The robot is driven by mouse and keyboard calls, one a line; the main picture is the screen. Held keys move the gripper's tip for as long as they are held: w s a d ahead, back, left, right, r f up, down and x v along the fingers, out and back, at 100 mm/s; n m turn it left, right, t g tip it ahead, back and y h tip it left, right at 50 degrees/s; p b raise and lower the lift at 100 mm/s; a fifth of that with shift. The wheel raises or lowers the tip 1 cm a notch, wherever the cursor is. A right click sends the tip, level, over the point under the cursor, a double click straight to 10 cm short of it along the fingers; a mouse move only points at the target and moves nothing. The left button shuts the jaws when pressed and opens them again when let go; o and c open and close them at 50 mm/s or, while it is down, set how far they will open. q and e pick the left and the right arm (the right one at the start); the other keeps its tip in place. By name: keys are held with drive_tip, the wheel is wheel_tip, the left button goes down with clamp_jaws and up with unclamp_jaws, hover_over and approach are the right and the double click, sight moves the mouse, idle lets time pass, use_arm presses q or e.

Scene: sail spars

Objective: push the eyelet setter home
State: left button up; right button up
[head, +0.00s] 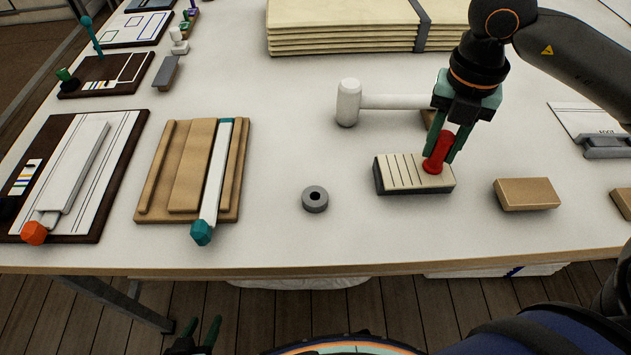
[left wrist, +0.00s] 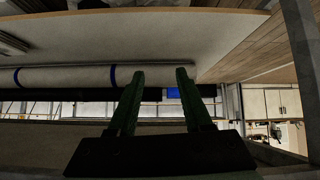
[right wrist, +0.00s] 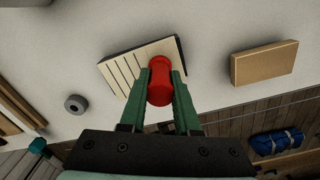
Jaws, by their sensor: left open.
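The red eyelet setter (head: 436,160) stands slightly tilted at the right end of a cream block (head: 405,173) with dark grooves and a dark base. My right gripper (head: 441,150) is shut on the setter from above, with a green finger on each side. The right wrist view shows the setter (right wrist: 160,80) between the fingertips, over the block (right wrist: 128,72). Whether its lower end touches the block or sits in a hole is hidden. My left gripper (head: 198,333) is open and empty, low in front of the table; its parted fingers (left wrist: 158,75) show in the left wrist view.
A white mallet (head: 349,103) lies behind the block, its handle reaching toward my right gripper. A grey ring (head: 315,199) lies left of the block, a tan block (head: 527,194) right of it. Stacked panels (head: 340,28) stand behind. A wooden jig (head: 187,165) lies left.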

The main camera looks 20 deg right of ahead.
drive_tip(key=o, duration=0.5)
use_arm(q)
drive_tip(key=shift+f, duration=0.25)
use_arm(e)
drive_tip(key=shift+o, duration=0.2)
use_arm(q)
drive_tip(key=shift+w, duration=0.1)
use_arm(e)
drive_tip(key=shift+w+r, duration=0.1)
drive_tip(key=shift+r, duration=0.65)
wheel_tip(320, 180, up, 10)
drive_tip(key=p, duration=0.4)
drive_tip(key=shift+f, duration=0.2)
use_arm(q)
drive_tip(key=shift+d+r+p, duration=0.15)
drive_tip(key=shift+r+p, duration=0.1)
drive_tip(key=shift+r, duration=1.1)
drive_tip(key=shift+d+r+p, duration=0.1)
drive_tip(key=shift+r+p, duration=0.1)
drive_tip(key=shift+r, duration=1.1)
use_arm(e)
drive_tip(key=shift+r, duration=0.75)
